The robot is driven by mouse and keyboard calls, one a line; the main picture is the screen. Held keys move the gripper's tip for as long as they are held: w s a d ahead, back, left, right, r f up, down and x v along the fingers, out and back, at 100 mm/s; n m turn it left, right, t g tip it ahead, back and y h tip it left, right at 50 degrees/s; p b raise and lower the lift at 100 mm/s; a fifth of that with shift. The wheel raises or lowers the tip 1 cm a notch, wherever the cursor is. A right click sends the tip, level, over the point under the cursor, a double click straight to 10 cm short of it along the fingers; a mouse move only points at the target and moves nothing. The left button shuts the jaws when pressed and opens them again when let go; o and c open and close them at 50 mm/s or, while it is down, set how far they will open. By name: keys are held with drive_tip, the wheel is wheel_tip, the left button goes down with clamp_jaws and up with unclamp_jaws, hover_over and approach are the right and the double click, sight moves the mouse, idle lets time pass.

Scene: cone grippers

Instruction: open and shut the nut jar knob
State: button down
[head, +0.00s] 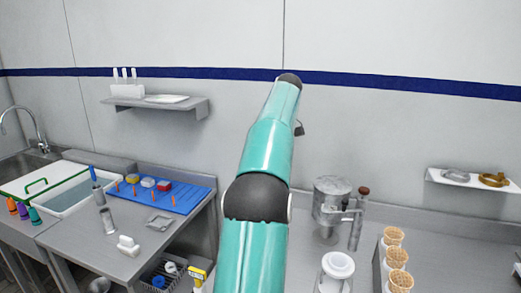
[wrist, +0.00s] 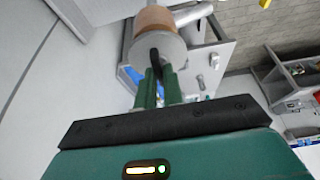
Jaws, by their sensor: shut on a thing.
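In the wrist view the nut jar (wrist: 155,22) shows as a cylinder with a brown band and a pale grey end facing me. A dark knob (wrist: 155,62) stands out from that grey end. The green fingers of my gripper (wrist: 155,88) are on either side of the knob and shut on it. How far the knob is turned cannot be told. In the head view my teal arm reaches up towards the wall and hides my gripper and most of what is there. A small dark piece (head: 299,128) shows just right of the arm; I cannot tell what it belongs to.
A metal machine (head: 332,195) with a brown-tipped handle stands right of my arm. A white round container (head: 338,266) and several cones (head: 396,257) are in front. A wall shelf (head: 160,104) is at left; a small shelf (head: 473,180) is at right. A blue tray (head: 180,198) lies on the left table.

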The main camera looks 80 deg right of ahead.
idle(0.4)
drive_tip(key=c, duration=1.5)
unclamp_jaws()
drive_tip(key=shift+v, duration=2.35)
drive_tip(key=s, duration=0.8)
drive_tip(key=s+a, duration=0.1)
drive_tip(key=s, duration=0.3)
drive_tip(key=shift+r, duration=0.1)
